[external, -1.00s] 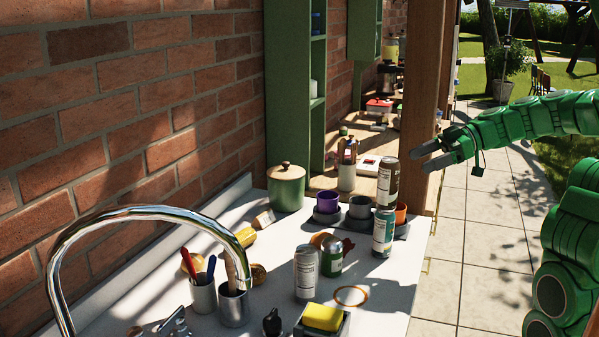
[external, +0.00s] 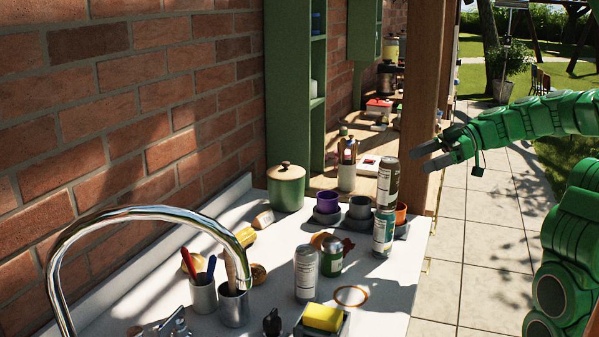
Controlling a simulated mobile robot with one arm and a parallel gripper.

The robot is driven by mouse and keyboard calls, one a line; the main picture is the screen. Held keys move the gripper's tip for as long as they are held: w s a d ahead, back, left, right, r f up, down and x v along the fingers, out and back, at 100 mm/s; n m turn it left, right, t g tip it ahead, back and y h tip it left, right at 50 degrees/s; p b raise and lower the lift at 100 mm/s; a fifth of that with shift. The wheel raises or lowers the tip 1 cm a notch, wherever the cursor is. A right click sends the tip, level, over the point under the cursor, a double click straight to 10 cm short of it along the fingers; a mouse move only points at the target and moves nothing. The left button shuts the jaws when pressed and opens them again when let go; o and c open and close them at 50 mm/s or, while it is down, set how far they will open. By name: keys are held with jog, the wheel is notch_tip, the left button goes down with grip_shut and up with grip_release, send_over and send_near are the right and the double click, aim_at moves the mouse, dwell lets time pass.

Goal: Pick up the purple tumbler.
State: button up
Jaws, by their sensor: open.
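The purple tumbler (external: 327,202) stands upright toward the back of the white counter, in a dark grey holder (external: 328,218). A grey cup (external: 360,207) stands just right of it, and an orange cup (external: 401,212) farther right, partly hidden by stacked cans. My gripper (external: 432,156) is open and empty, in the air at the right, near the wooden post. It is apart from the tumbler, to its right and higher in the picture.
Two stacked cans (external: 384,232) rise right of the tumbler. More cans (external: 306,273) stand in front. A green lidded jar (external: 286,187) is to the left. A wooden post (external: 420,100) stands beside my gripper. A chrome faucet (external: 150,212) arches at front left.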

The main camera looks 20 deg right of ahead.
jog(key=shift+o, duration=1.3)
